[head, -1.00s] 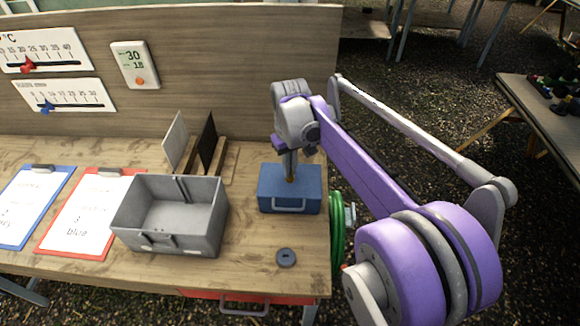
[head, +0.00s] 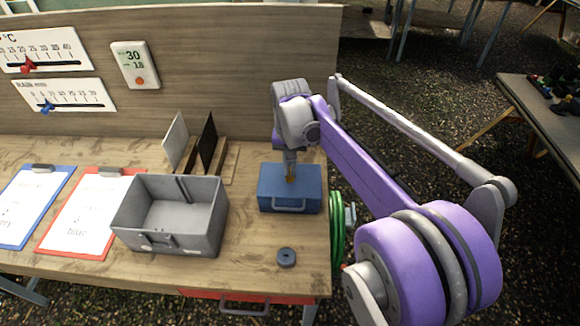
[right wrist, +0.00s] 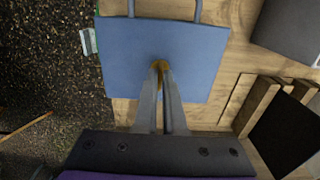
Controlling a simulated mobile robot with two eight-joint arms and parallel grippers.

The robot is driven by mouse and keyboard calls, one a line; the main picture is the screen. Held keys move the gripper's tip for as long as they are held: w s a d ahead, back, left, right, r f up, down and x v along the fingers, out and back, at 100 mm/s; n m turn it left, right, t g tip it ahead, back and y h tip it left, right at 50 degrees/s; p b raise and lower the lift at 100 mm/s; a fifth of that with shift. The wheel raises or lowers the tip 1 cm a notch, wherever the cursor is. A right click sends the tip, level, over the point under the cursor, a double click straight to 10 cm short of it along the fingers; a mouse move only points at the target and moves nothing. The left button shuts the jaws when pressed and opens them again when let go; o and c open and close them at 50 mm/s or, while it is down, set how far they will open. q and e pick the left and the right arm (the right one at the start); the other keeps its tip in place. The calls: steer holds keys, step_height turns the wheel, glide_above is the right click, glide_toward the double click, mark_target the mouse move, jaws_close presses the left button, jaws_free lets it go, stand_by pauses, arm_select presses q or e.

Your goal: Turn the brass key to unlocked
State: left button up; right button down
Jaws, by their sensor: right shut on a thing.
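The brass key (right wrist: 161,65) stands at the top of the blue box (right wrist: 190,45), held between the fingertips of my right gripper (right wrist: 160,70) in the right wrist view. In the head view the same blue box (head: 305,197) sits near the right end of the bench, its handle toward the front. My right gripper (head: 290,170) reaches straight down onto its top and is shut on the key, a small brass spot there. The fingers hide much of the key, and I cannot tell its exact angle. My left gripper is not in view.
A grey open bin (head: 140,232) stands left of the box, with a dark round disc (head: 286,257) in front. Upright panels in a wooden rack (head: 222,165) are behind. Red (head: 50,246) and blue (head: 10,240) clipboards lie at the left. A green coil (head: 337,235) hangs at the bench's right end.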

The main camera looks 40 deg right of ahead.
stand_by(0.3)
steer(key=c, duration=1)
jaws_free()
steer(key=shift+r, duration=0.1)
step_height(320, 180, up, 11)
steer(key=shift+p, duration=0.35)
steer(key=shift+a+f, duration=0.1)
steer(key=shift+f, duration=0.1)
